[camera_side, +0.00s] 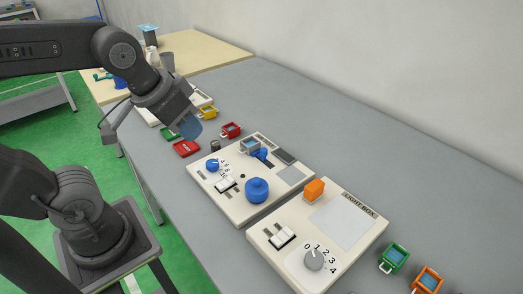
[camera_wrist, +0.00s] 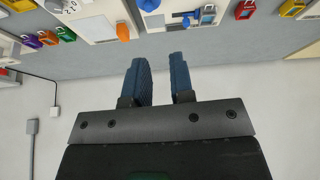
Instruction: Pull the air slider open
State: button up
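My gripper (camera_side: 190,128) is in the air at the left of the side view, above the far part of the bench and away from the middle panel. In the wrist view its two blue fingers (camera_wrist: 160,80) are apart with nothing between them. The middle cream panel (camera_side: 210,192) carries a white slider (camera_side: 227,185), a small blue dial (camera_side: 212,165), a big blue knob (camera_side: 257,190) and a blue lever (camera_side: 261,154). The LIGHT BOX panel (camera_side: 366,246) has another white slider switch (camera_side: 282,237). No air label is readable.

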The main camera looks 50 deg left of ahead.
jog(key=o, duration=0.5)
jog(key=w+n, duration=0.1)
jog(key=w, duration=0.2)
jog(key=w+a+n+g, duration=0.1)
jog(key=w, duration=0.3)
jog(key=w+a+n+g, duration=0.1)
jog(key=w, duration=0.3)
jog(key=shift+a+r+n, duration=0.1)
jog(key=shift+a+n, duration=0.05)
jog(key=shift+n, duration=0.25)
jog(key=n+g, duration=0.3)
jog(key=n, duration=0.2)
send_over(264, 150)
notch_tip(264, 150, down, 9)
notch_tip(264, 150, down, 14)
jog(key=shift+a+r, duration=0.1)
jog(key=shift+r, duration=0.15)
grip_shut()
